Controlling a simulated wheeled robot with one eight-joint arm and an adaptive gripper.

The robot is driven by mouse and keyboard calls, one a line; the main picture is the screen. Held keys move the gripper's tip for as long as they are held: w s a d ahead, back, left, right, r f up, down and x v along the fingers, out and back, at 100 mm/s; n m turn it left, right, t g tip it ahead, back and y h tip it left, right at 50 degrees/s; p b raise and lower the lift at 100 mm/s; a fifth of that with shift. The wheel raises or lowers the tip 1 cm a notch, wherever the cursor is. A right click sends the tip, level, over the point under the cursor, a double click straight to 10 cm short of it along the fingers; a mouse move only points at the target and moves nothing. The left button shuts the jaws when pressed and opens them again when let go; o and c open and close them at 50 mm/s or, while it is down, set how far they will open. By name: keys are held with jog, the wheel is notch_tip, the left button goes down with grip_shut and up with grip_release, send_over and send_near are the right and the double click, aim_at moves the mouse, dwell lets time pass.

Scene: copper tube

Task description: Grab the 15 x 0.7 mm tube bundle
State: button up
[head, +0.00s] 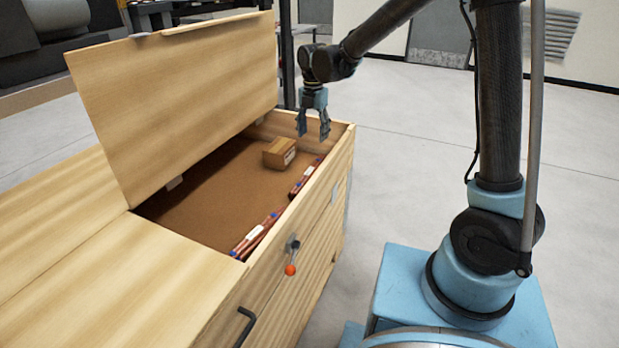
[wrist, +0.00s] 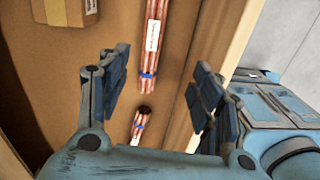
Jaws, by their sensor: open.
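Two bundles of copper tubes lie end to end along the right inner wall of the open wooden chest. The nearer bundle (head: 258,236) has blue bands and a white label; the farther bundle (head: 305,178) also has a white label. In the wrist view one labelled bundle (wrist: 153,50) runs up the middle and a second bundle end (wrist: 137,128) shows below it. The label print is too small to tell which is 15 x 0.7 mm. My gripper (head: 313,132) is open and empty above the chest's far right end; its fingers (wrist: 160,88) straddle the bundle line from above, apart from it.
A small cardboard box (head: 279,153) sits inside near the far end, also in the wrist view (wrist: 68,12). The raised lid (head: 175,100) stands at the left. The right wall (head: 325,175) runs close beside the bundles. The brown chest floor (head: 205,195) is otherwise clear.

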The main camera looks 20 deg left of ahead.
jog(key=a+f, duration=0.1)
jog(key=a, duration=0.1)
send_near(310, 171)
jog(key=shift+n, duration=0.4)
jog(key=f, duration=0.3)
jog(key=s+f, duration=0.1)
jog(key=f, duration=0.1)
jog(key=shift+a+f, duration=0.1)
jog(key=shift+f, duration=0.1)
jog(key=shift+w+f, duration=0.2)
jog(key=shift+f, duration=1.1)
jog(key=shift+w+f, duration=0.2)
jog(key=shift+f, duration=1.1)
jog(key=shift+c, duration=0.5)
grip_shut()
